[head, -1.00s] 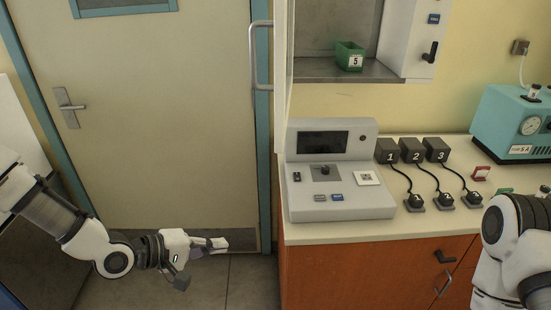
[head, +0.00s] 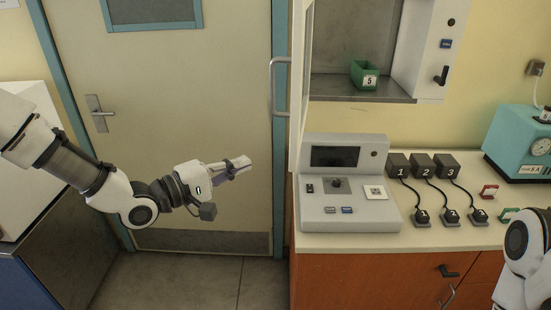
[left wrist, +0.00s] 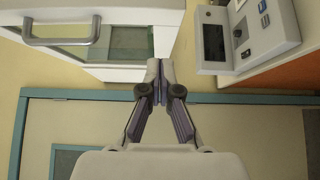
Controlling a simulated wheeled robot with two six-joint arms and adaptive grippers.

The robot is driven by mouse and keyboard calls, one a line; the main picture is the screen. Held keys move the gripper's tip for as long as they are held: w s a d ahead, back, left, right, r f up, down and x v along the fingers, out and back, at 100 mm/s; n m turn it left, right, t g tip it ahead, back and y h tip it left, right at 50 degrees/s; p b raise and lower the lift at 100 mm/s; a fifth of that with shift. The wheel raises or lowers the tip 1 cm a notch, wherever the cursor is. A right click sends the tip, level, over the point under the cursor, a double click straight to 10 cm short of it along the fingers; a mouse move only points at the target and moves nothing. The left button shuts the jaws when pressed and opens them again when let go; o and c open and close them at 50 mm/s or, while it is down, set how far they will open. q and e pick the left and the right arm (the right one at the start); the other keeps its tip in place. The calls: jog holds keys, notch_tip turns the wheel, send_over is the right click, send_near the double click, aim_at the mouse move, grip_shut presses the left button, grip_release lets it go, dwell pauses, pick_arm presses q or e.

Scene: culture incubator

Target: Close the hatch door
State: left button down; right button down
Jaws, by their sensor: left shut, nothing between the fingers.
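The hatch door (head: 303,75) stands open, seen almost edge-on in the head view, with its grey bar handle (head: 274,88) on its left side. The open hatch (head: 352,46) shows to the right of it. In the left wrist view the white door (left wrist: 105,72) with its glass pane and its handle (left wrist: 62,40) lies beyond my fingertips at the upper left. My left gripper (head: 243,165) is shut and empty, left of the door and below the handle, apart from both in the head view. My right gripper is out of view.
A green bin marked 5 (head: 364,76) sits inside the hatch. A grey control panel (head: 345,212), several black plugs and a teal device (head: 515,150) stand on the counter (head: 430,240). A closed room door (head: 190,110) is behind my left arm.

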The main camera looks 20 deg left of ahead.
pick_arm(q)
jog(key=w+d+p, duration=0.2)
jog(key=w+d, duration=0.2)
jog(key=d, duration=0.2)
jog(key=shift+w+d+p, duration=0.15)
jog(key=shift+d+p, duration=0.15)
jog(key=shift+d, duration=0.05)
